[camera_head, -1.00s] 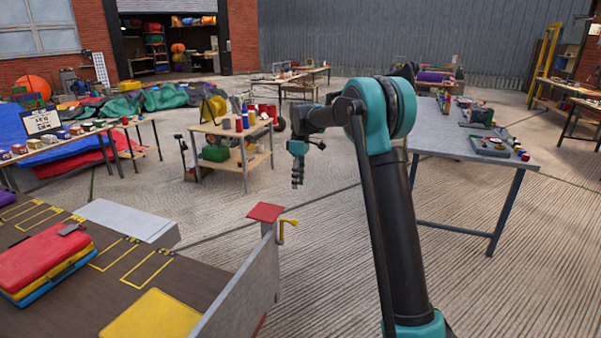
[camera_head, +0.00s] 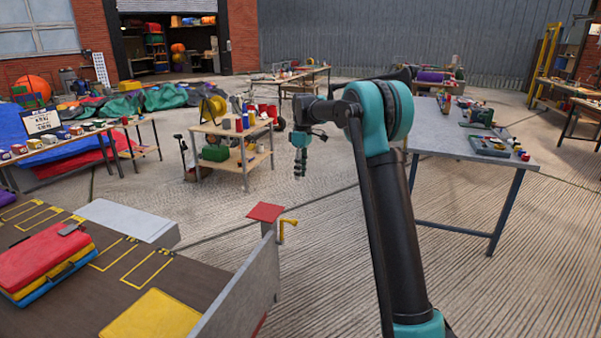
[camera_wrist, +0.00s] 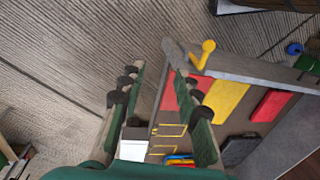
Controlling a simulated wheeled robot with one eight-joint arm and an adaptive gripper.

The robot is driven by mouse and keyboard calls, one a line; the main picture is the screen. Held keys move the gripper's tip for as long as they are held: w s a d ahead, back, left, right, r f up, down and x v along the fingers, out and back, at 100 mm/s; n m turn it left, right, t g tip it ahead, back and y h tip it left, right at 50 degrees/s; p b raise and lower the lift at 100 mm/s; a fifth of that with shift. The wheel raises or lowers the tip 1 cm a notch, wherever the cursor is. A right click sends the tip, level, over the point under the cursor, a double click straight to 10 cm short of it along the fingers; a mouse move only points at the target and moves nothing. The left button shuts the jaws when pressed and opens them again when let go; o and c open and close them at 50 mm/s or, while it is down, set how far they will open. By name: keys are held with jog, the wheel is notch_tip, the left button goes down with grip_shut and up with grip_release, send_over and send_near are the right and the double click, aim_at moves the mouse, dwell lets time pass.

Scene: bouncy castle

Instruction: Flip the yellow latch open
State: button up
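The yellow latch (camera_head: 287,226) is a small crank-shaped handle on the end of a grey panel (camera_head: 243,290), beside a red square plate (camera_head: 266,212). In the wrist view the latch (camera_wrist: 203,53) stands just right of the right fingertip, at the panel's edge (camera_wrist: 255,68). My gripper (camera_head: 300,170) hangs with its fingers down, above and slightly right of the latch in the head view, apart from it. In the wrist view my gripper (camera_wrist: 158,75) is open, with nothing between its two green-and-dark fingers.
A dark table with yellow outlines (camera_head: 190,276) and stacked coloured cases (camera_head: 45,256) lies at the left. A wooden shelf cart (camera_head: 232,133) stands behind, and a grey-topped table (camera_head: 465,147) at the right.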

notch_tip(320, 180, up, 12)
jog(key=w, duration=0.1)
jog(key=shift+w+d, duration=0.25)
jog(key=shift+d, duration=0.05)
jog(key=shift+f, duration=0.1)
jog(key=s+d+f+m+t, duration=0.2)
jog(key=s+d+f+m, duration=0.2)
jog(key=s+d+f, duration=0.4)
jog(key=s+d+f+m+t, duration=0.1)
jog(key=s+d+f+m, duration=0.25)
jog(key=s+d, duration=0.45)
jog(key=s+d+f+m+t, duration=0.1)
jog(key=s+f+m, duration=0.1)
jog(key=s+f, duration=0.3)
jog(key=s+d+f+m, duration=0.2)
jog(key=s+f, duration=0.3)
jog(key=s, duration=0.7)
jog(key=s+d+f+m+t, duration=0.1)
jog(key=s+f+m, duration=0.1)
jog(key=s+f, duration=0.3)
jog(key=s, duration=0.4)
jog(key=shift+d+t+h, duration=0.15)
jog(key=shift+t+h, duration=0.15)
jog(key=shift+m, duration=0.25)
